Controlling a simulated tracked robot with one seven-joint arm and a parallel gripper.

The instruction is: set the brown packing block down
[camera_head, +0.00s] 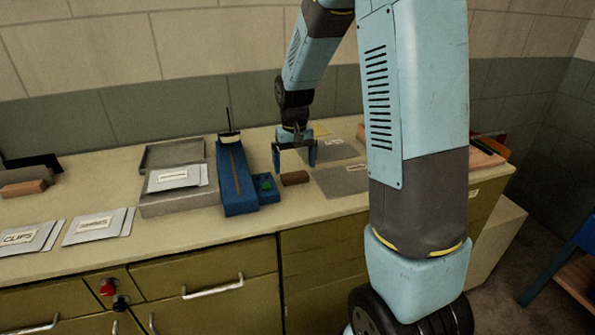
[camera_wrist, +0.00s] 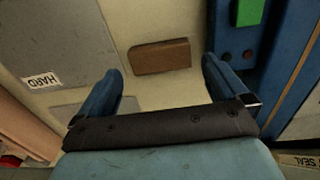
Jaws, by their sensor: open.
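The brown packing block (camera_head: 295,178) lies flat on the cream bench top, between the blue device and the grey plates. In the wrist view the block (camera_wrist: 160,57) shows whole, ahead of the fingers and apart from both of them. My gripper (camera_head: 295,160) is open and empty, just above and behind the block in the head view. In the wrist view my gripper (camera_wrist: 162,85) has its two blue fingers spread wide, with bare bench between them.
The blue device (camera_head: 236,178) with a green button (camera_head: 266,185) stands close left of the block. Grey plates (camera_head: 340,180) lie to its right, one labelled HARD (camera_wrist: 40,80). A grey tray (camera_head: 178,203) stands further left. The bench's front edge is near the block.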

